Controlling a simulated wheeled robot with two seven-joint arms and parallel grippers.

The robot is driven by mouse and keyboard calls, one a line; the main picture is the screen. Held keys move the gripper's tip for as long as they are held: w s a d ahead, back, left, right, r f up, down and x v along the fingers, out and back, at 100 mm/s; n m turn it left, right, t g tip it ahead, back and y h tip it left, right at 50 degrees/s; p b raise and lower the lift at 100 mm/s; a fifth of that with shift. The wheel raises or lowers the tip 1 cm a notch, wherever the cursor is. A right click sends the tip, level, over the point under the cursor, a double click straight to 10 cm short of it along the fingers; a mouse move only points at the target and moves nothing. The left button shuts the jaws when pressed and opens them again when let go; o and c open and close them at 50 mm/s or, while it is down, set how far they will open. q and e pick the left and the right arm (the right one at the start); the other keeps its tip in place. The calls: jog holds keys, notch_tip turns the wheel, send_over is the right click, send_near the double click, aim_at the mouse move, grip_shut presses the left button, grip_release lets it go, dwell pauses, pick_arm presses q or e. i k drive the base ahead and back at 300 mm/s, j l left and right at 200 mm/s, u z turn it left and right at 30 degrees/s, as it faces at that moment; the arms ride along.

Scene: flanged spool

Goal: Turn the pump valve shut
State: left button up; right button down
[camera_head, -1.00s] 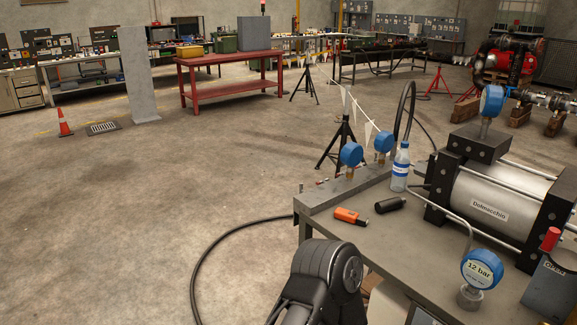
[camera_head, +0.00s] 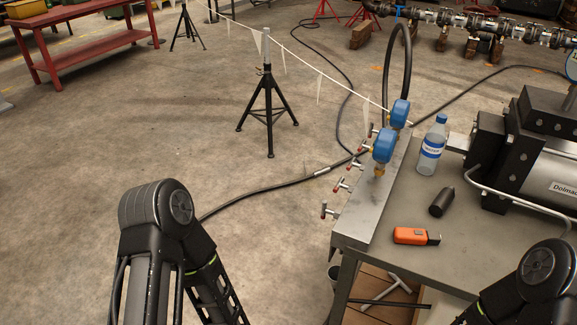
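Several small valves with red-tipped T-handles stick out from the left side of a grey metal manifold block (camera_head: 352,236) along the table's edge. The nearest valve (camera_head: 329,211) is at the front, another valve (camera_head: 342,185) is behind it, and more sit farther back. I cannot tell which is the pump valve. Two blue gauges stand on the block, a nearer gauge (camera_head: 383,146) and a farther gauge (camera_head: 400,113). My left arm comes in at the bottom left and my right arm at the bottom right; both grippers are out of view. Nothing of mine touches the valves.
The grey table (camera_head: 465,235) carries a water bottle (camera_head: 432,150), a black cylinder (camera_head: 442,202), an orange tool (camera_head: 410,236) and a large pump (camera_head: 545,150). A black hose (camera_head: 270,195) crosses the floor. A black tripod (camera_head: 267,105) stands behind.

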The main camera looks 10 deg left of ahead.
aim_at(340, 184)
jog(key=j, duration=0.2)
jog(key=i+z, duration=0.1)
jog(key=z, duration=0.65)
jog(key=j+z, duration=0.4)
jog(key=k+j+z, duration=0.1)
jog(key=j+z, duration=0.35)
jog(key=j, duration=0.15)
jog(key=k+j+z, duration=0.15)
jog(key=j+z, duration=0.25)
jog(key=k+j, duration=0.15)
jog(key=j, duration=0.25)
jog(key=k+j+z, duration=0.1)
jog(key=j, duration=0.25)
jog(key=k+j, duration=0.15)
jog(key=j, duration=0.25)
jog(key=k+j, duration=0.15)
jog(key=j, duration=0.25)
jog(key=z, duration=0.05)
